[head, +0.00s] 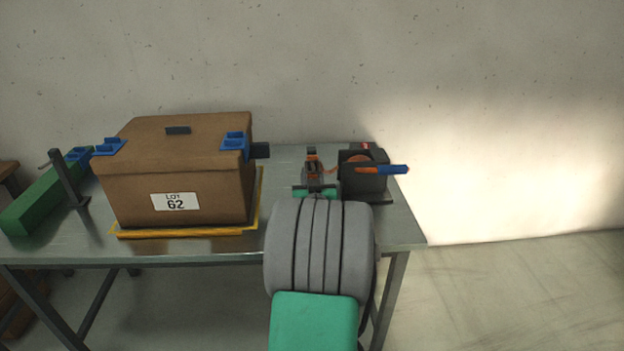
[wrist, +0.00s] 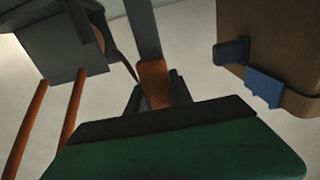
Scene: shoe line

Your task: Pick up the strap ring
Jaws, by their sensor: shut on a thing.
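My gripper (head: 313,172) is at the back right of the table, just left of the dark strap machine (head: 364,178). In the wrist view, my gripper (wrist: 158,92) has its dark fingers shut on an orange piece, which I take to be the strap ring (wrist: 152,72). The fingers hide its lower part, and its full shape does not show. A dark grey bar rises behind it. A thin orange-brown strap (wrist: 124,58) runs from the machine (wrist: 80,75) to beside the fingers. In the head view, orange also shows just above my gripper.
A brown box (head: 180,175) labelled LOT 62, with blue clips, stands on a yellow-edged base (head: 190,232) to the left. A green block (head: 45,200) and a dark post (head: 68,178) are at the table's left end. An orange and blue handle (head: 385,169) sticks out right from the machine.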

